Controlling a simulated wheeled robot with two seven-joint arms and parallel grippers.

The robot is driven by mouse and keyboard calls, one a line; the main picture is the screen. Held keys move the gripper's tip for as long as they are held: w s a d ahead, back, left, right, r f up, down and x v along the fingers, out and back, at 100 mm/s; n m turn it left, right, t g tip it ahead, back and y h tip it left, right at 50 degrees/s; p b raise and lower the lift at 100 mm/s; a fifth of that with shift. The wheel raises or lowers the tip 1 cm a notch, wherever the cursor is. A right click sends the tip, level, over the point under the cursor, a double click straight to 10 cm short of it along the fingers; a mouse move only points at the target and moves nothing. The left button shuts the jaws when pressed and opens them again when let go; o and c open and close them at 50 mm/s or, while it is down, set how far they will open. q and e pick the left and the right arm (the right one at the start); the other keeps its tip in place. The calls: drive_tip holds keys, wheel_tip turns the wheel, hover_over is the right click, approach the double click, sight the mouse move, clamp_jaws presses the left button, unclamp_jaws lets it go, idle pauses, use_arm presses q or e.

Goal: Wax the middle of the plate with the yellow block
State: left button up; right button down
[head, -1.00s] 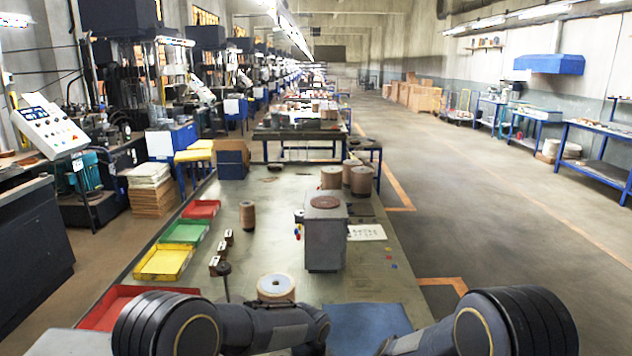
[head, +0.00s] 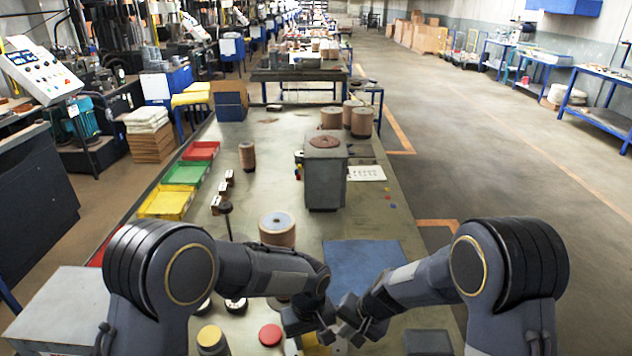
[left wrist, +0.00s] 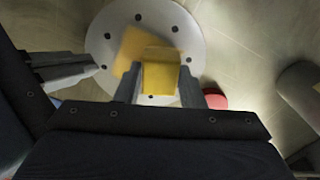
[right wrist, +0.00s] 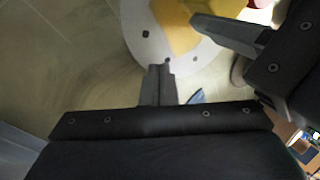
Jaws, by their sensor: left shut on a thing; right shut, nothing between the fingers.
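The plate (left wrist: 103,38) is a pale grey round disc with small dark holes along its rim, below both grippers. The yellow block (left wrist: 161,78) is between the fingers of my left gripper (left wrist: 158,90), which is shut on it over the plate. A flat orange-yellow patch (left wrist: 132,48) shows on the plate's middle beside the block. It also shows in the right wrist view (right wrist: 176,28). My right gripper (right wrist: 160,70) is shut and empty at the plate's edge. In the head view the left gripper (head: 312,325) and right gripper (head: 350,325) are close together, hiding most of the plate.
A red disc (head: 270,335) and a yellow-topped jar (head: 211,340) stand left of the grippers. A wound spool (head: 277,229), a grey box-shaped stand (head: 325,180) and coloured trays (head: 166,203) are farther back. A blue mat (head: 362,266) lies behind the right forearm.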

use_arm(q)
drive_tip(key=shift+s+a, duration=0.1)
drive_tip(key=shift+s, duration=1.25)
drive_tip(key=shift+w+f, duration=0.2)
drive_tip(key=shift+w, duration=3.45)
drive_tip(key=shift+s+d+r, duration=0.1)
drive_tip(key=shift+s+d, duration=0.05)
drive_tip(key=shift+s, duration=0.95)
drive_tip(key=shift+s+d+r, duration=0.1)
drive_tip(key=shift+s, duration=0.95)
drive_tip(key=shift+s+a+f, duration=0.1)
drive_tip(key=shift+s+a, duration=0.05)
drive_tip(key=shift+s, duration=0.6)
drive_tip(key=shift+s+a, duration=0.1)
drive_tip(key=shift+s, duration=0.65)
drive_tip(key=shift+w+f, duration=0.15)
drive_tip(key=shift+w, duration=1.65)
drive_tip(key=shift+w+d, duration=0.15)
drive_tip(key=shift+w, duration=1.65)
drive_tip(key=shift+s+r, duration=0.2)
drive_tip(key=shift+s, duration=1.95)
drive_tip(key=shift+s+f, duration=0.1)
drive_tip(key=shift+s, duration=1.35)
drive_tip(key=shift+w, duration=3.65)
drive_tip(key=shift+r, duration=0.25)
wheel_tip(320, 180, up, 7)
